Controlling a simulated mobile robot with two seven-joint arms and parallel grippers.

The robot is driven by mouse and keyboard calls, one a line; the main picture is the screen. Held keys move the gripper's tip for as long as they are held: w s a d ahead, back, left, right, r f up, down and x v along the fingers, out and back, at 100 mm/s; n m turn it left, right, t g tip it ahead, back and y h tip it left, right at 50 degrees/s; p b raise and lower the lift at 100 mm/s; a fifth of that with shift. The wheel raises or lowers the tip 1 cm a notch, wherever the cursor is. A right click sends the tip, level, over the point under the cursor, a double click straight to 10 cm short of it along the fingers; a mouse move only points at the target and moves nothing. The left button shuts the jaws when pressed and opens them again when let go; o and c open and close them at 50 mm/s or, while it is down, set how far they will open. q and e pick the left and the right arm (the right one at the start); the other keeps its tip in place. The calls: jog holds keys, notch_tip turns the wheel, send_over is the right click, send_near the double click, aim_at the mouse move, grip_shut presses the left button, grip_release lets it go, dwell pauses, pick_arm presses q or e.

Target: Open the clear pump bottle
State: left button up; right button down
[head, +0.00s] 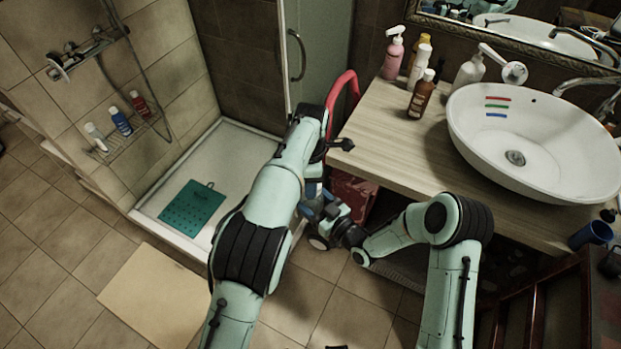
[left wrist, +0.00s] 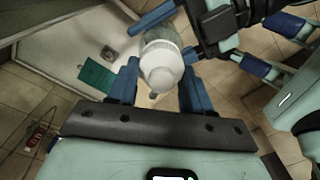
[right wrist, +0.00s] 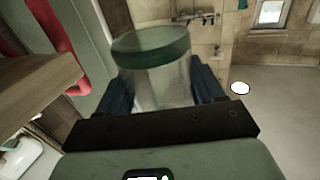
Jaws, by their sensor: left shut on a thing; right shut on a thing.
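A clear bottle (left wrist: 158,41) with a rounded white top (left wrist: 162,72) sits between the blue fingers of my left gripper (left wrist: 160,84) in the left wrist view. The left gripper is shut at its white-top end. In the right wrist view, a clear cylindrical body (right wrist: 158,82) with a green round end (right wrist: 150,42) sits between the fingers of my right gripper (right wrist: 163,84), which is shut on it. It appears to be the same bottle. In the head view the two grippers meet low beside the counter, and the bottle is mostly hidden between them.
The wooden counter (head: 385,140) bears a white basin (head: 540,150), a pink pump bottle (head: 393,58), a brown bottle (head: 420,97) and a whitish pump bottle (head: 468,73). A shower tray (head: 235,150) with a green mat (head: 193,210) is at left. Open tiled floor lies in front.

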pick_arm(q)
jog(key=n, duration=0.2)
jog(key=d+n, duration=0.1)
jog(key=n, duration=0.1)
jog(key=shift+s+r, duration=0.1)
jog(key=shift+s, duration=0.05)
pick_arm(e)
jog(key=shift+s+a, duration=0.15)
jog(key=shift+a, duration=0.2)
pick_arm(q)
jog(key=n, duration=0.3)
jog(key=shift+d+n, duration=0.1)
jog(key=shift+n, duration=0.2)
jog(key=shift+r, duration=0.15)
jog(key=shift+r, duration=0.8)
pick_arm(e)
jog(key=shift+f, duration=0.1)
pick_arm(q)
jog(key=shift+a+r, duration=0.15)
jog(key=shift+a, duration=0.1)
pick_arm(e)
jog(key=shift+d, duration=0.15)
pick_arm(q)
jog(key=shift+a, duration=0.1)
pick_arm(e)
jog(key=shift+d, duration=0.1)
